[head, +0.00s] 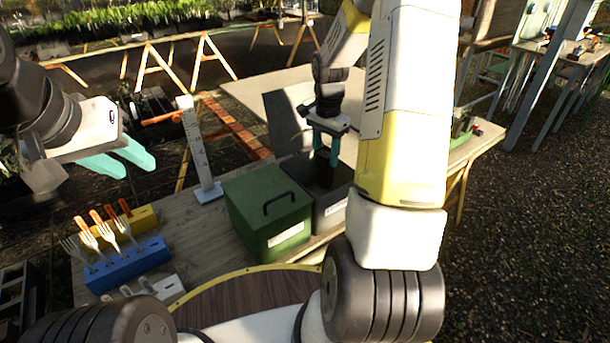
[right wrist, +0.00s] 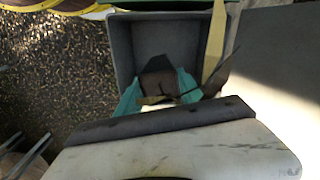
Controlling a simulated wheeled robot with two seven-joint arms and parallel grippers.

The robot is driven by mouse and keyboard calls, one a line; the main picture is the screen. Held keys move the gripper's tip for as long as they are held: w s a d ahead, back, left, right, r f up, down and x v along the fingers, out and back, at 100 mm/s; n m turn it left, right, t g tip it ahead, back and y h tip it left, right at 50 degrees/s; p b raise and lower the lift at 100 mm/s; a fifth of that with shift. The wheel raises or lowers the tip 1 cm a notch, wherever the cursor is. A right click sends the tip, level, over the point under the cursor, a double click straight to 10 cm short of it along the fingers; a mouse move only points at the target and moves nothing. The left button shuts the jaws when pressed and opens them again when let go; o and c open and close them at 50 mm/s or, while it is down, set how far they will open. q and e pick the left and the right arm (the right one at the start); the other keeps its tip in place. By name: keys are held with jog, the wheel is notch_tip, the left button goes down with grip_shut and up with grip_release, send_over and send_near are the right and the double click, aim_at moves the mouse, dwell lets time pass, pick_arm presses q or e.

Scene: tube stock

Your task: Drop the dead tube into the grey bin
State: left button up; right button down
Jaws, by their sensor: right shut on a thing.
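The grey bin (head: 331,212) stands on the table beside the green box, with its open top up. My right gripper (head: 327,160) points down over the bin. In the right wrist view its teal fingers (right wrist: 160,97) are shut on the dead tube (right wrist: 159,80), a dark brown block with withered brown leaves and a yellow strip beside it. The bin (right wrist: 123,50) opens below the tube. My left gripper (head: 138,168) is open and empty, in the air at the left.
A green lidded box (head: 262,205) with a black handle adjoins the bin. A white upright gauge (head: 196,150) stands behind it. A pale board (head: 255,95) lies behind the bin.

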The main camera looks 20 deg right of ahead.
jog(key=shift+f, duration=0.1)
jog(key=c, duration=0.7)
grip_release()
jog(key=shift+o, duration=0.2)
notch_tip(320, 180, up, 8)
jog(key=shift+f, duration=0.1)
jog(key=s+a+r+n+t, duration=0.3)
jog(key=s+a+r+n, duration=0.35)
jog(key=s+r, duration=0.35)
jog(key=s+a+r+n+t+y, duration=0.1)
jog(key=s+a+n, duration=0.1)
jog(key=s, duration=0.4)
jog(key=s+a+r+n+t+y, duration=0.1)
jog(key=s+a+r+n+t, duration=0.1)
jog(key=s, duration=0.4)
jog(key=shift+a+r+n, duration=0.25)
jog(key=shift+a+n, duration=0.6)
jog(key=shift+n, duration=0.1)
